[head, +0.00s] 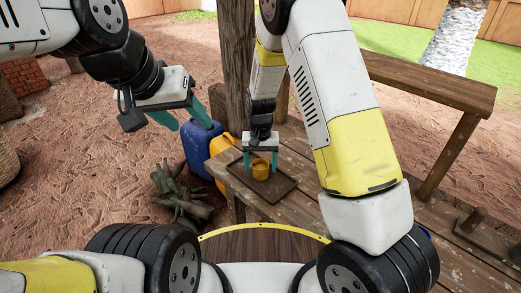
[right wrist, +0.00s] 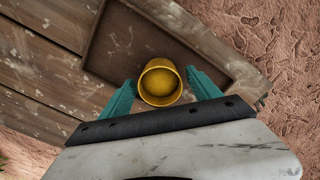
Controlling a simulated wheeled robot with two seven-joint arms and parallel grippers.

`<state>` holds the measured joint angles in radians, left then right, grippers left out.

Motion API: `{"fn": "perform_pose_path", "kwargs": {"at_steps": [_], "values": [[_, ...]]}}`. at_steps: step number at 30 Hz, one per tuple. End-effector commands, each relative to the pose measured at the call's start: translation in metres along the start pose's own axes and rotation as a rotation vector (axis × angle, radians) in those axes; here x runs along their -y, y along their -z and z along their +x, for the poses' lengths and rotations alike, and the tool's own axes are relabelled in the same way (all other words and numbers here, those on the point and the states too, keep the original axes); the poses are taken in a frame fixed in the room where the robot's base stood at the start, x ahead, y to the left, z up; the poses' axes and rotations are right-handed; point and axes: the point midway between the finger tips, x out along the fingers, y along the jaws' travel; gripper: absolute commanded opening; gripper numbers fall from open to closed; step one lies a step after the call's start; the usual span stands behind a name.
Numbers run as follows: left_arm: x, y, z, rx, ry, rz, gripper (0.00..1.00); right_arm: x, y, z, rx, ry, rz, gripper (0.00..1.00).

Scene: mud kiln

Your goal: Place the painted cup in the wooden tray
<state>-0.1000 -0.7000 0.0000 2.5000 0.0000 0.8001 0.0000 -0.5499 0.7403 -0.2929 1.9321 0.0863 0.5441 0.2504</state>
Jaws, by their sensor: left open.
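The painted cup (head: 261,169) is yellow and stands upright in the wooden tray (head: 271,195), a dark shallow tray on the bench. In the right wrist view the cup (right wrist: 160,82) is seen from above, with the tray (right wrist: 125,45) around and beyond it. My right gripper (head: 261,170) is low over the tray, with one teal finger on each side of the cup. Small gaps show between fingers and cup, so it looks open. My left gripper (head: 181,117) is open and empty, high at the left, away from the tray.
The weathered wooden bench (head: 295,150) carries the tray near its left end. A blue jug (head: 198,145) and a yellow jug (head: 221,146) stand left of it by a wooden post (head: 238,60). Firewood (head: 183,195) lies on the ground. A plank rail (head: 430,85) is at the right.

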Motion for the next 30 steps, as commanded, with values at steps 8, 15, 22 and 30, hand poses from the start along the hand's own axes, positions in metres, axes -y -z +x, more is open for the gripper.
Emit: {"fn": "perform_pose_path", "kwargs": {"at_steps": [8,15,22,30], "values": [[0.0,0.0,0.0,0.0,0.0,0.0,0.54,0.0,0.0,0.0,0.0,0.0,0.0,0.74],[0.0,0.0,0.0,0.0,0.0,0.0,0.54,0.0,0.001,-0.022,-0.004,0.002,0.001,0.74],[0.0,0.0,0.0,0.0,0.0,0.0,0.54,0.001,0.001,-0.073,-0.006,0.003,0.0,0.74],[0.0,0.0,0.0,0.0,0.0,0.0,0.54,0.0,0.0,-0.115,-0.001,0.001,0.0,0.74]]}}
